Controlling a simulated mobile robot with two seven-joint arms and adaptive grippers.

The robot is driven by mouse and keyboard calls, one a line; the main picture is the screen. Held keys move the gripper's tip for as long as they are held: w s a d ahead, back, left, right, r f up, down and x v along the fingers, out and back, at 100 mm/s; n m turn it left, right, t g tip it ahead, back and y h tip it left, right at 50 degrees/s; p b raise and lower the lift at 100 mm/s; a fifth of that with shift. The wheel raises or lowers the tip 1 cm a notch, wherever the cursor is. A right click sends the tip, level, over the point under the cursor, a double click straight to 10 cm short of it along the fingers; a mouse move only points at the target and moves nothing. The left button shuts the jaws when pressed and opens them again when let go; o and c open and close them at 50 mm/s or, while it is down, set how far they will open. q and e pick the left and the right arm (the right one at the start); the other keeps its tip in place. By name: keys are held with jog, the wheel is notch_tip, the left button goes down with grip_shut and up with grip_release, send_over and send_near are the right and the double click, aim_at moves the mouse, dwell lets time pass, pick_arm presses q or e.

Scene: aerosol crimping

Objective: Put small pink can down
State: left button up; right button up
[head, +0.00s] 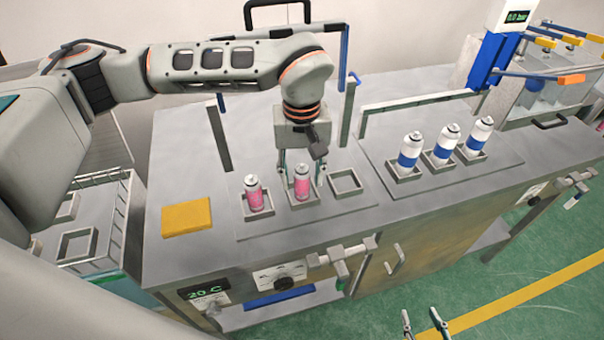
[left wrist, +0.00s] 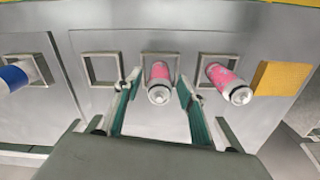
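One small pink can (head: 302,184) stands upright in the middle square holder (head: 291,205) on the grey bench. It also shows in the left wrist view (left wrist: 159,80). My left gripper (head: 300,172) reaches down from above, with one finger on each side of this can. In the left wrist view the fingers (left wrist: 157,88) are apart, with a gap to the can on both sides. A second pink can (head: 254,194) stands in the holder to the left. The holder to the right (head: 345,183) is empty. My right gripper (head: 422,322) is low at the bottom edge, fingertips apart and empty.
Three white and blue cans (head: 444,146) stand in holders further right. A yellow block (head: 186,217) lies at the bench's left. Bars and a blue post (head: 344,55) rise behind my left arm. Valve handles (head: 342,255) stick out of the bench front.

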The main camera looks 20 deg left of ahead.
pick_arm(q)
notch_tip(320, 180, up, 12)
jog(key=shift+r, duration=0.2)
dwell(0.4)
dwell(0.5)
